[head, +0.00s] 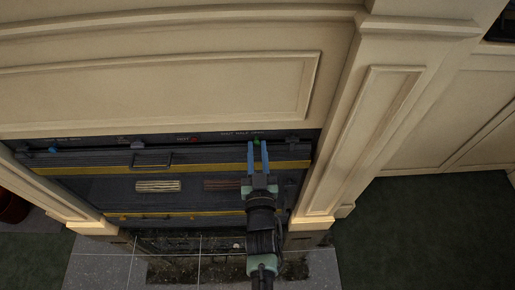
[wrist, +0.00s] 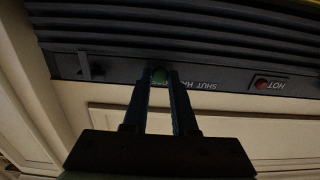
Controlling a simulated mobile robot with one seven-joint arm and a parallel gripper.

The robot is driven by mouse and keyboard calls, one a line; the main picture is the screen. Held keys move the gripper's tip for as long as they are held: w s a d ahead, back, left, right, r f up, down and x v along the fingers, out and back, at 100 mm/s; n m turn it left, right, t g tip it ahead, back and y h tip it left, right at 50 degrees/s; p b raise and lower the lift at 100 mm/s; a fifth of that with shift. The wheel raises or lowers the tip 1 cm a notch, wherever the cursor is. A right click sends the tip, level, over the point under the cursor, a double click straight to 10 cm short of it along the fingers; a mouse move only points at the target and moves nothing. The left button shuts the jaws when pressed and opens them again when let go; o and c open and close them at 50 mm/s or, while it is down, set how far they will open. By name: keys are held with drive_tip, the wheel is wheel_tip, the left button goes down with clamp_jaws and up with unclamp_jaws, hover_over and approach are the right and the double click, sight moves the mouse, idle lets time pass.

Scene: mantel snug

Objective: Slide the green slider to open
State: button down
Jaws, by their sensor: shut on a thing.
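The green slider (head: 257,141) is a small knob on the dark strip along the top of the fireplace insert, at the right part of the strip. In the wrist view the green slider (wrist: 160,75) sits between my two fingertips. My gripper (head: 257,147) reaches up to it with its blue fingers closed on the knob's sides. It also shows in the wrist view (wrist: 160,82). Lettering is printed beside the slider in the wrist view; the fingers cover part of it, and I can read "SHUT HA".
A red knob (wrist: 262,84) marked "HOT" sits along the same strip. A blue knob (head: 53,149) is at the strip's left end. A dark handle (head: 151,160) is on the panel below. Cream pilasters (head: 362,130) flank the insert.

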drive_tip(key=shift+d, duration=0.3)
drive_tip(key=c, duration=0.7)
unclamp_jaws()
drive_tip(key=shift+a, duration=0.1)
drive_tip(key=shift+s, duration=0.1)
drive_tip(key=s+p, duration=0.1)
drive_tip(key=s, duration=1.1)
drive_tip(key=shift+s, duration=0.4)
